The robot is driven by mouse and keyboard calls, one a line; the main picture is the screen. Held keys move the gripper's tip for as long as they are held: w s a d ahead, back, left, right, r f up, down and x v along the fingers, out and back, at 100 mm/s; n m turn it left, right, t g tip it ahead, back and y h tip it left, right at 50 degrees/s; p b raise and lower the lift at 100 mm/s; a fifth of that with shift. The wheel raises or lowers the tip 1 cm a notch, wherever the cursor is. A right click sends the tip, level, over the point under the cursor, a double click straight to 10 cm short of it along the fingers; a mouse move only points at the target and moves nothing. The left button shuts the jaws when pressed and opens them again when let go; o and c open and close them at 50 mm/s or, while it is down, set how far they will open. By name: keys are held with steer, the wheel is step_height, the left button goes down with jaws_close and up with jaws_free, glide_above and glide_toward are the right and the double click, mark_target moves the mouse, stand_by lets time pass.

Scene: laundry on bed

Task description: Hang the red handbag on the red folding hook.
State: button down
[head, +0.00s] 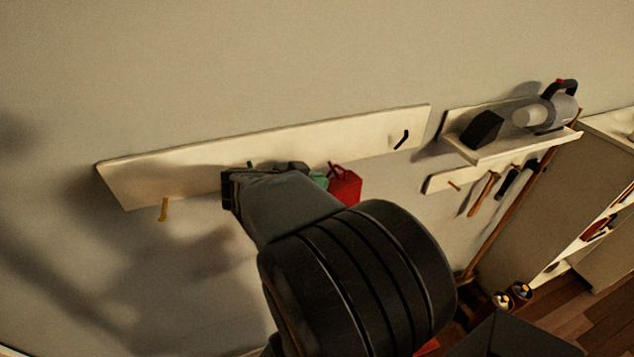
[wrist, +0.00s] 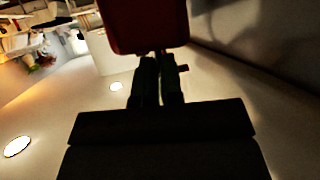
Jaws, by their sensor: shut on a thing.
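The red handbag (head: 345,188) hangs in front of the wall below the pale hook board, just right of my arm. Its dark red body also fills the top of the wrist view (wrist: 145,25). My gripper (wrist: 160,56) is shut on the handbag, with its fingers at the bag's near edge. In the head view my own arm hides most of the grip. A thin red piece shows above the bag at the board's lower edge. I cannot tell whether it is the bag's handle or the red folding hook. A small red tip shows beside the fingers in the wrist view.
The pale board (head: 140,178) carries a yellow hook (head: 163,208) at left and a black hook (head: 402,140) at right. A small green tip shows above my arm. A shelf (head: 480,155) and hanging tools (head: 483,192) stand further right. The wall above the board is clear.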

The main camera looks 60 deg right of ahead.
steer(key=c, duration=1.2)
jaws_free()
steer(key=shift+r, duration=0.1)
